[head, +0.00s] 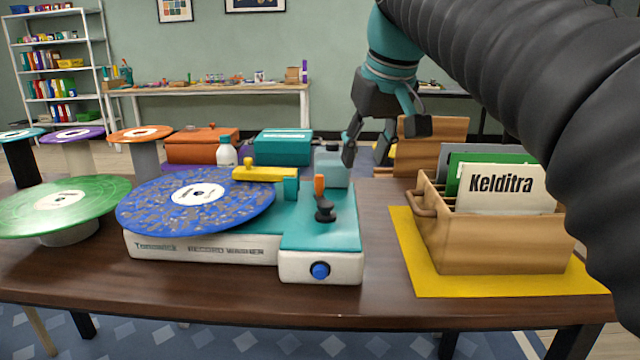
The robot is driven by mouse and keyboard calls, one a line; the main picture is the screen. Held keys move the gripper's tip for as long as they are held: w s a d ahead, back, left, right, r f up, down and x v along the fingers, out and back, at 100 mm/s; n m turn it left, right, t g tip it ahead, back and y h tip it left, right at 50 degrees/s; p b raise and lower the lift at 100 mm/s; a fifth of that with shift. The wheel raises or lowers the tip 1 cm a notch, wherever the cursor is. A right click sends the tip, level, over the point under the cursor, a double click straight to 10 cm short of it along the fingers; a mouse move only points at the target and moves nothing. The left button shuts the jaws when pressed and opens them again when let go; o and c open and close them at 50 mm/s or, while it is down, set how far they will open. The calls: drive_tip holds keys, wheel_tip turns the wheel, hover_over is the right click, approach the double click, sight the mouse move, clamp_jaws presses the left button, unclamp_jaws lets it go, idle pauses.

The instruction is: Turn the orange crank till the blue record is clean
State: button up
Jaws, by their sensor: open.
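The blue record (196,201) lies on the teal and white machine (205,250) in the head view. Grey-brown specks cover much of its blue surface, around a white label. A yellow arm (265,174) reaches over its far right part. The orange crank (319,185) shows as a short orange upright piece beside a black knob or lever (325,210) on the machine's right part; how they join is unclear. My gripper (385,155) is open and empty, above and behind the crank to the right, apart from it.
A blue button (320,270) is on the machine's front. A wooden crate (500,240) with sleeves stands on a yellow mat (420,280) at right. A green record (65,200) is at left. Bottles and boxes stand behind the machine. Bare table (380,225) lies between machine and mat.

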drive_tip(key=n, duration=0.1)
approach(320, 176)
wheel_tip(320, 176, up, 3)
drive_tip(key=shift+n+g, duration=0.3)
drive_tip(key=b+x, duration=0.2)
drive_tip(key=x, duration=0.4)
drive_tip(key=b+x, duration=0.3)
drive_tip(key=x, duration=0.4)
drive_tip(key=shift+s+d+f, duration=0.1)
drive_tip(key=shift+f, duration=0.25)
clamp_jaws()
